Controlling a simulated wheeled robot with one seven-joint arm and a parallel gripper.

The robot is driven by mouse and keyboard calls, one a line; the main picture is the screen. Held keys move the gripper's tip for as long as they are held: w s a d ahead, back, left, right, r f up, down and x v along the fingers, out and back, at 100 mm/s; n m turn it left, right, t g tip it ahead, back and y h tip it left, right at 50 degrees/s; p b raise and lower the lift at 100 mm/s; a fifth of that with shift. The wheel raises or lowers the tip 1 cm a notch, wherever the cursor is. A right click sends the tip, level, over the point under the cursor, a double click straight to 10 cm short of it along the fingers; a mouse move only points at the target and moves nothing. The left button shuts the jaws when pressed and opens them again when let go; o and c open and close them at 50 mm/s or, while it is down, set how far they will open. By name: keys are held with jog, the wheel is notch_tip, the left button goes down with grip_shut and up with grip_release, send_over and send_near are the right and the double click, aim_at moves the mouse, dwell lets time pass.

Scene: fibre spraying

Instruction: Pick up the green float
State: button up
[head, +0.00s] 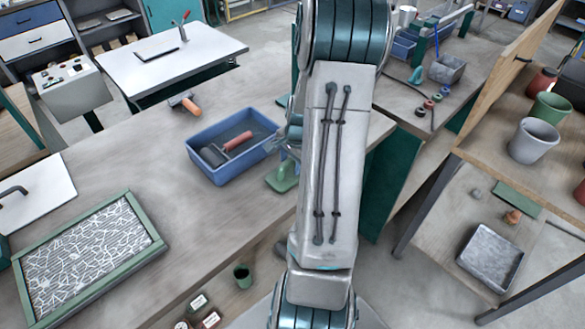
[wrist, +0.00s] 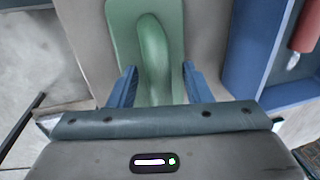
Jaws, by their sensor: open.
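The green float (head: 283,177) lies flat on the wooden bench near its edge, just right of the blue tray, partly hidden behind my arm in the head view. In the wrist view the float (wrist: 153,40) has a flat green plate with a raised handle running toward my gripper. My gripper (wrist: 158,80) is open, with one blue finger on each side of the handle's near end. I cannot tell whether the fingers touch the float. In the head view my gripper is mostly hidden by my arm.
The blue tray (head: 212,176) holds a roller with a red handle (head: 238,141) and stands close beside the float. An orange-handled tool (head: 190,105) lies behind it. A green-framed panel (head: 155,240) lies at the left. A wooden shelf unit (head: 465,150) stands at the right.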

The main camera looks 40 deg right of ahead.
grip_shut()
jog(key=shift+r, duration=0.15)
